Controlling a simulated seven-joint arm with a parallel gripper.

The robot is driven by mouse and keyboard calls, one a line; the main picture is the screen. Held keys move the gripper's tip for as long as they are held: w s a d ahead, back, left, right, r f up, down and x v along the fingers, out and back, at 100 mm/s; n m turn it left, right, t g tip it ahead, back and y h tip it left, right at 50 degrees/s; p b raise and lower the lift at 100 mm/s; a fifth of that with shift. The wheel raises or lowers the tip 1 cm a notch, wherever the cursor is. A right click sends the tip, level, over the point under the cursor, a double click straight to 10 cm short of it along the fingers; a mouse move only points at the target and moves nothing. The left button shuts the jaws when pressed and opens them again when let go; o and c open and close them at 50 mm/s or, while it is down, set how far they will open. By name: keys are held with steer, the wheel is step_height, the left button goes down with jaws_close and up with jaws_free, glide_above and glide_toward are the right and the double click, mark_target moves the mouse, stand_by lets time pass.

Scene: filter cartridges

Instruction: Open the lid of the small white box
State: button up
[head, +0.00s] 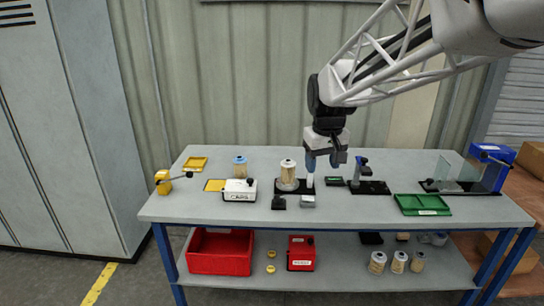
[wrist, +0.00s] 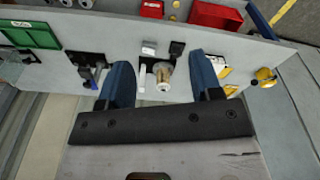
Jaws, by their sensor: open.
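The small white box (head: 240,189) is labelled CAPS and stands on the left half of the bench. Its lid looks closed on top, with a small dark knob or handle at its upper right. My gripper (head: 321,164) is to the right of the box and above the bench, near a filter cartridge (head: 288,174) on a black base. In the wrist view my gripper (wrist: 165,85) shows two blue fingers spread wide with nothing held. The white box (wrist: 222,72) shows there just right of the right finger, partly hidden by it.
A blue-topped cartridge (head: 240,166) stands behind the box. A yellow clamp device (head: 165,182) is to its left. A small dark block (head: 279,202) and a grey block (head: 308,201) lie in front of the cartridge. A green tray (head: 422,204) is further right. Bare bench lies in front of the box.

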steer(key=w+a+f+n, duration=0.15)
steer(key=w+a, duration=0.35)
steer(key=w, duration=0.5)
steer(key=n+g, duration=0.1)
steer(key=n, duration=0.3)
glide_toward(250, 180)
steer(key=shift+d+f+m, duration=0.25)
steer(key=shift+f, duration=0.05)
steer(key=shift+w+a+f, duration=0.3)
steer(key=shift+a+f, duration=0.05)
steer(key=shift+f, duration=0.1)
steer(key=shift+f, duration=3.8)
steer(key=shift+c, duration=0.4)
jaws_close()
